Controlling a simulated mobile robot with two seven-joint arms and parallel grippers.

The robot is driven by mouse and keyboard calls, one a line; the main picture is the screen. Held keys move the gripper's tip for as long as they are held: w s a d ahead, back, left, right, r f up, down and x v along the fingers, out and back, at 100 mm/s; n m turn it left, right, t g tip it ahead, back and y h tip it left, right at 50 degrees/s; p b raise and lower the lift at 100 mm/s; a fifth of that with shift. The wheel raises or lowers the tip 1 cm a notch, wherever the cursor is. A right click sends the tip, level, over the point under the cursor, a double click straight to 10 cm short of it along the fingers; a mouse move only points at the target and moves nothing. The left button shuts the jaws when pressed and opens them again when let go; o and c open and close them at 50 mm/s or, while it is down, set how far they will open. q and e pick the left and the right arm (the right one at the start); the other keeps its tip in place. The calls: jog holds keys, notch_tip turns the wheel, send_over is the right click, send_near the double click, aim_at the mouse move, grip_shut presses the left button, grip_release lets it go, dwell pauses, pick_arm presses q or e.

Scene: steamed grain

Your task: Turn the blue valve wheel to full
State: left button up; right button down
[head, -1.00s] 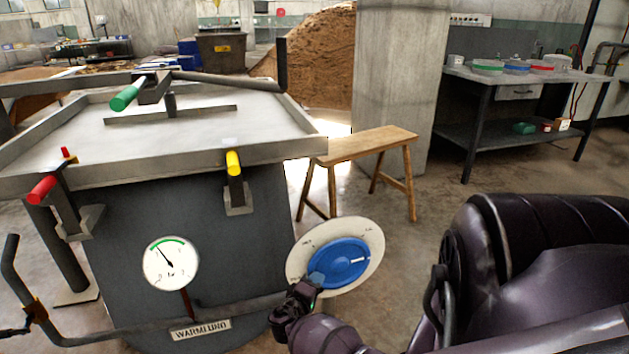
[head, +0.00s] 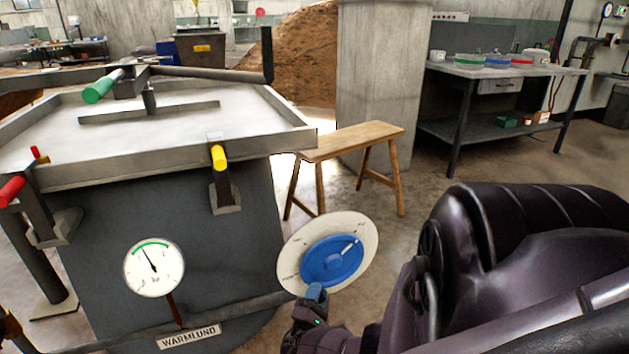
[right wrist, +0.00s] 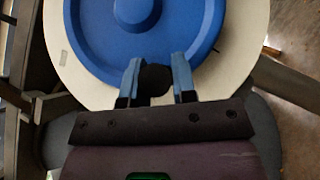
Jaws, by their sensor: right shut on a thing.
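The blue valve wheel (head: 330,262) sits on a round cream dial plate (head: 367,235) at the lower middle of the head view. A white mark on the wheel points to the upper right. My right gripper (head: 315,293) is at the wheel's lower edge. In the right wrist view, the wheel (right wrist: 190,18) fills the top. The blue fingers of my right gripper (right wrist: 154,78) are closed around a dark round part at its rim. The fingers partly hide that grip.
A grey tank (head: 225,262) with a round gauge (head: 154,267) and a WARMLUND plate (head: 189,336) stands left of the wheel. A yellow-handled clamp (head: 218,158) is on its rim. A wooden bench (head: 352,141) and a concrete pillar (head: 385,90) stand behind the wheel.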

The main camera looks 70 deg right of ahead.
jog(key=shift+s+d+n, duration=0.2)
jog(key=shift+s+n, duration=0.05)
jog(key=shift+n, duration=0.05)
dwell(0.4)
jog(key=c, duration=0.9)
grip_release()
jog(key=shift+d+f, duration=0.1)
jog(key=shift+f, duration=0.05)
jog(key=shift+a+f, duration=0.1)
jog(key=shift+a, duration=0.3)
jog(key=v, duration=1)
jog(key=shift+s+f, duration=0.1)
jog(key=shift+f, duration=0.1)
